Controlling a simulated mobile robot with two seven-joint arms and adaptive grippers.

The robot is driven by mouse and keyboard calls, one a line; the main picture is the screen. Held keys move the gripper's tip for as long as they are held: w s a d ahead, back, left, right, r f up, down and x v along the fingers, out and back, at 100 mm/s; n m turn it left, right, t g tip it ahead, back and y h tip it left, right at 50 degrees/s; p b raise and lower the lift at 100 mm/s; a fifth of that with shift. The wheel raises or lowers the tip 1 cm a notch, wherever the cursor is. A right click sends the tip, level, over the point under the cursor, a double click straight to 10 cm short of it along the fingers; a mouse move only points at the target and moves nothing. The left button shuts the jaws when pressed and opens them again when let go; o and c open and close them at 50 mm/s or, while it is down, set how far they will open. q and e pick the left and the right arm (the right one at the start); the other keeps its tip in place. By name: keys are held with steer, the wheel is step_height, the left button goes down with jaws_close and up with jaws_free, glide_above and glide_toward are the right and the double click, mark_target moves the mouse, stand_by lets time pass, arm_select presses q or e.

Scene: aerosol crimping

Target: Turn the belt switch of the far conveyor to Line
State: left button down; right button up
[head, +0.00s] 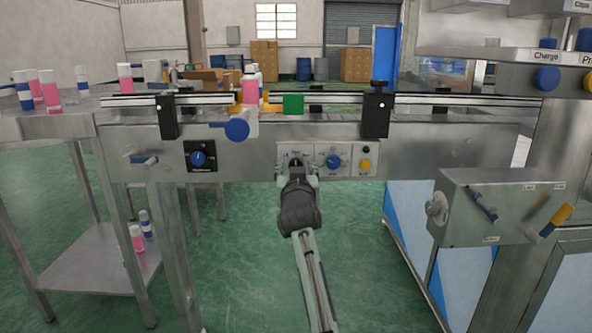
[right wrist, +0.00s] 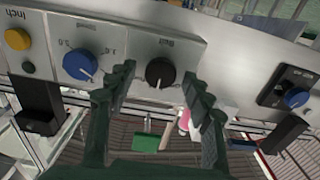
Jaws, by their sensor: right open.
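The far conveyor's control panel (head: 348,176) is on the conveyor's front face. Its black rotary switch (right wrist: 160,72) shows in the right wrist view, with a small label beside it that I cannot read. My right gripper (head: 297,170) is at the left end of this panel and covers most of the switch in the head view. In the right wrist view the right gripper (right wrist: 159,76) is open, with one finger on each side of the switch. I cannot tell whether they touch it. The switch's setting is unclear. My left gripper is not in view.
A blue dial (head: 333,161) and a yellow button (head: 366,164) sit right of the switch. A second blue knob (head: 198,159) is on a black plate further left. A grey control box (head: 490,208) juts out at right.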

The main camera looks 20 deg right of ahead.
step_height(320, 180, up, 10)
stand_by(0.4)
steer(key=shift+f, duration=0.2)
